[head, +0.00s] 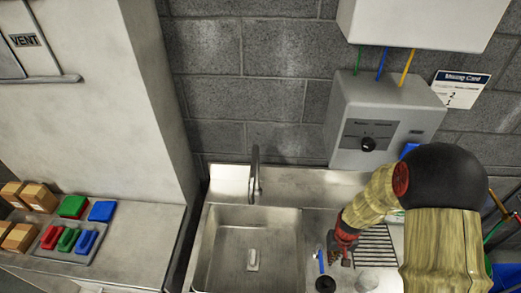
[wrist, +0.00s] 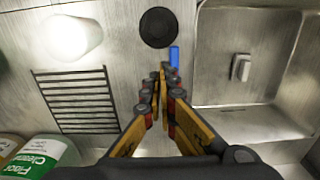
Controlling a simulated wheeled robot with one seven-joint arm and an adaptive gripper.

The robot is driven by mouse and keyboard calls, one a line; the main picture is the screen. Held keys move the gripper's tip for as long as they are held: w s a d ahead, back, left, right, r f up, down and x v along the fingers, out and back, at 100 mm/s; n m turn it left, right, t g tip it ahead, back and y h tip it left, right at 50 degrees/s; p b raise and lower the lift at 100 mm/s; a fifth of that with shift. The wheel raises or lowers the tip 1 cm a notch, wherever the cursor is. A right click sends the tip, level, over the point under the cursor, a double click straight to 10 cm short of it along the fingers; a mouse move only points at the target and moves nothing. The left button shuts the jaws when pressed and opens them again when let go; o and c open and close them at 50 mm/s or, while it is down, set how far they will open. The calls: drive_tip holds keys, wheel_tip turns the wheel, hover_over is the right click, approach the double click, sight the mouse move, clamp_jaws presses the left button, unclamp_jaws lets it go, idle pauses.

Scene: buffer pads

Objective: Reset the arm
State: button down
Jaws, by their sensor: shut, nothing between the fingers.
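My gripper (wrist: 161,73) is shut and empty, its two fingers close together in the wrist view. In the head view my gripper (head: 336,256) hangs low over the counter just right of the sink, below my tan arm. The fingertips point towards a small blue item (wrist: 174,56) and a round black disc (wrist: 159,27) on the metal counter. I cannot tell how high the tips are above the counter.
The sink (head: 208,245) holds a small white item (head: 252,260); a tap (head: 255,175) stands behind it. A slotted drain (wrist: 75,100), a white round object (wrist: 75,35) and a Floor Cleaner container (wrist: 45,158) are nearby. A grey dispenser (head: 385,115) hangs on the wall.

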drive_tip(key=s+a+r+t+b, duration=0.2)
drive_tip(key=s+r+b, duration=0.4)
drive_tip(key=r+b, duration=0.4)
drive_tip(key=s+a+r+t+b, duration=0.2)
drive_tip(key=s+r+b, duration=0.4)
drive_tip(key=r+b, duration=0.4)
drive_tip(key=shift+s+a+r+t, duration=0.2)
drive_tip(key=shift+s+r+t, duration=0.2)
drive_tip(key=shift+t, duration=0.4)
